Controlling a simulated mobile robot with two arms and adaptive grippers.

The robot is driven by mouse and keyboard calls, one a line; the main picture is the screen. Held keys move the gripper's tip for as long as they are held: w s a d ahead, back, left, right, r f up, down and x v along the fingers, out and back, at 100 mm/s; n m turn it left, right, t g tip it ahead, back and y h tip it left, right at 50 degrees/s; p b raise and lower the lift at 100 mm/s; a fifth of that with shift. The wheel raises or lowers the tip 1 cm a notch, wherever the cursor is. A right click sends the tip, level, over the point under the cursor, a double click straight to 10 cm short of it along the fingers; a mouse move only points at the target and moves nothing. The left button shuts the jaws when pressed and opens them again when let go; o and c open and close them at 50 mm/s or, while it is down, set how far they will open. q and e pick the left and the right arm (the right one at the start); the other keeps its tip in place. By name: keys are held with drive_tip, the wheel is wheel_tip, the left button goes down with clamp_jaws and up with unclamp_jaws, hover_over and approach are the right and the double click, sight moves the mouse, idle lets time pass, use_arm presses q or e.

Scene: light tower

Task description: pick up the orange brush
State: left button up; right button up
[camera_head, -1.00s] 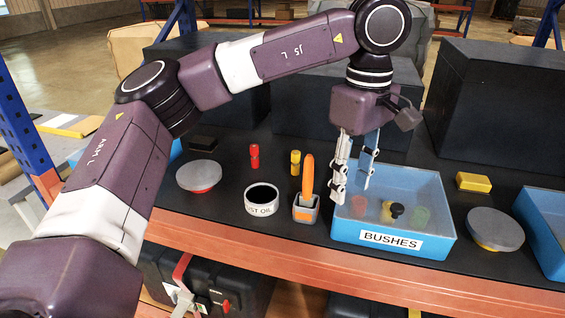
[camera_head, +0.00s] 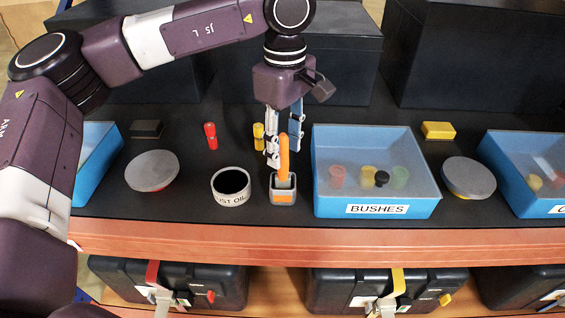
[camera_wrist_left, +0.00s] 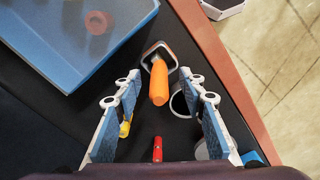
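The orange brush (camera_head: 284,158) stands upright in a small grey holder (camera_head: 283,197) with an orange patch, left of the bushes bin. My left gripper (camera_head: 283,146) points down at the brush, its two fingers apart near the handle. In the left wrist view the orange brush handle (camera_wrist_left: 159,84) shows between the tips of the open left gripper (camera_wrist_left: 163,88), with gaps on both sides. I cannot tell whether the tips reach down past the handle's top. My right gripper is not in view.
The blue bushes bin (camera_head: 378,208) stands close on the right. An oil tin (camera_head: 231,198) is just left of the holder. A yellow piece (camera_head: 258,136) and a red piece (camera_head: 211,136) stand behind. Dark boxes (camera_head: 330,75) line the back.

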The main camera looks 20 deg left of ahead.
sight(283, 168)
use_arm(q)
wheel_tip(283, 168, down, 2)
drive_tip(key=shift+w+a+f, duration=0.1)
drive_tip(key=shift+w+a, duration=0.05)
drive_tip(key=shift+f, duration=0.3)
drive_tip(key=c, duration=0.9)
clamp_jaws()
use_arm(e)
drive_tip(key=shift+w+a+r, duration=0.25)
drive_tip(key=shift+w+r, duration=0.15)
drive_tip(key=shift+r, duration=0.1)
use_arm(q)
drive_tip(key=shift+r, duration=0.2)
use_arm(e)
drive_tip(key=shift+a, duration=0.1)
